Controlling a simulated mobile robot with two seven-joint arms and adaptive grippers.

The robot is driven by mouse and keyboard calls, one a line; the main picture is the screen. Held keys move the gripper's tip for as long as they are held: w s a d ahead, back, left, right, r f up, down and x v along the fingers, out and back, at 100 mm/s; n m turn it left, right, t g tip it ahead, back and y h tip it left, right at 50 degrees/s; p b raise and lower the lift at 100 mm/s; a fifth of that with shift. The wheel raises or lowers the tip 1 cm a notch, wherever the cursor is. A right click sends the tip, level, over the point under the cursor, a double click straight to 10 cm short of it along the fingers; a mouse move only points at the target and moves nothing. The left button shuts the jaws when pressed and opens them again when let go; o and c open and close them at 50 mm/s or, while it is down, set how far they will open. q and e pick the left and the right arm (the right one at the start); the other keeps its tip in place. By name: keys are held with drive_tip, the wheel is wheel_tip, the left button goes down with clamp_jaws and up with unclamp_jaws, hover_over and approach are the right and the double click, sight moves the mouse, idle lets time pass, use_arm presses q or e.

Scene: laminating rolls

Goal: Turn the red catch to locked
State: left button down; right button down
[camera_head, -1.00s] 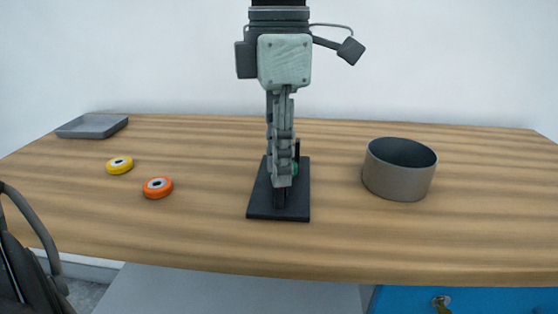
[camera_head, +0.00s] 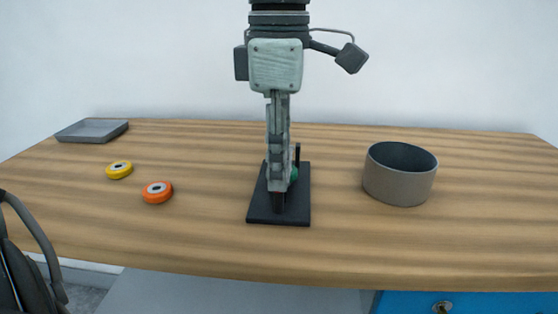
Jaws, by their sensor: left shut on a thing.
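The dark base plate (camera_head: 256,213) of the stand lies on the middle of the table, with a black upright post (camera_head: 298,155) and a bit of green (camera_head: 294,174) showing beside my fingers. My left gripper (camera_head: 278,188) comes straight down from above, its fingers low over the stand. It is shut on a part of the stand, where the red catch (camera_head: 277,193) shows only as a small reddish patch at the fingertips. Most of the catch is hidden, so its angle cannot be told. My right gripper is not in view.
A yellow roll (camera_head: 119,170) and an orange roll (camera_head: 157,192) lie to the left. A shallow grey tray (camera_head: 92,130) is at the back left. A grey round bin (camera_head: 398,183) stands to the right. The wooden table (camera_head: 440,245) is otherwise clear.

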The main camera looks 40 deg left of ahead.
use_arm(q)
drive_tip(key=shift+r, duration=0.1)
drive_tip(key=c, duration=1.3)
unclamp_jaws()
wheel_tip(320, 180, up, 12)
